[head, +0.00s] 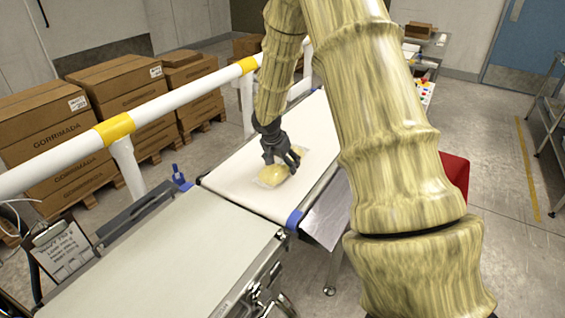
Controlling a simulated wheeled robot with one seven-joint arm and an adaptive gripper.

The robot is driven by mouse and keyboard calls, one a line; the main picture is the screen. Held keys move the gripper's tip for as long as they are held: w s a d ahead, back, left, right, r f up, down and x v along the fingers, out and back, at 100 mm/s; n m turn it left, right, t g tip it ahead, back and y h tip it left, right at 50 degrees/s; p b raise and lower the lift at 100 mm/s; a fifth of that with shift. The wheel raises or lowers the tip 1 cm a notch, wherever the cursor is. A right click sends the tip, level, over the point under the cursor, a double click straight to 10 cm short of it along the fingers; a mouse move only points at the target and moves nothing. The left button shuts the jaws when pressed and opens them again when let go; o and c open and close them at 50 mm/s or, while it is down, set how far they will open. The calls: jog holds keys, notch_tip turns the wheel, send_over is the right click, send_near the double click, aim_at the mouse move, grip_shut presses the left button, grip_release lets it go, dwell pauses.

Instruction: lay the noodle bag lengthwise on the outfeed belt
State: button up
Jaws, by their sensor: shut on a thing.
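The noodle bag (272,175) is a small clear bag with yellow contents. It is on or just above the white outfeed belt (235,181); I cannot tell if it touches the belt. My gripper (282,161) reaches down from above and is shut on the bag. The fingers hide part of the bag. The bag's near end sticks out toward the lower left of the fingers.
A nearer grey-white belt (190,245) adjoins the outfeed belt across a narrow gap. A white rail (75,148) with yellow bands runs along the left. Stacked cartons (45,130) stand behind it. A clipboard (62,250) is at lower left, a red bin (455,175) at right.

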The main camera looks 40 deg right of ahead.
jog(key=shift+f, duration=0.25)
jog(key=shift+f, duration=0.2)
jog(key=o, duration=1.4)
jog(key=shift+r, duration=0.1)
jog(key=shift+r, duration=0.1)
jog(key=b+v, duration=0.1)
jog(key=v, duration=1.1)
jog(key=shift+s, duration=0.1)
jog(key=shift+a, duration=0.1)
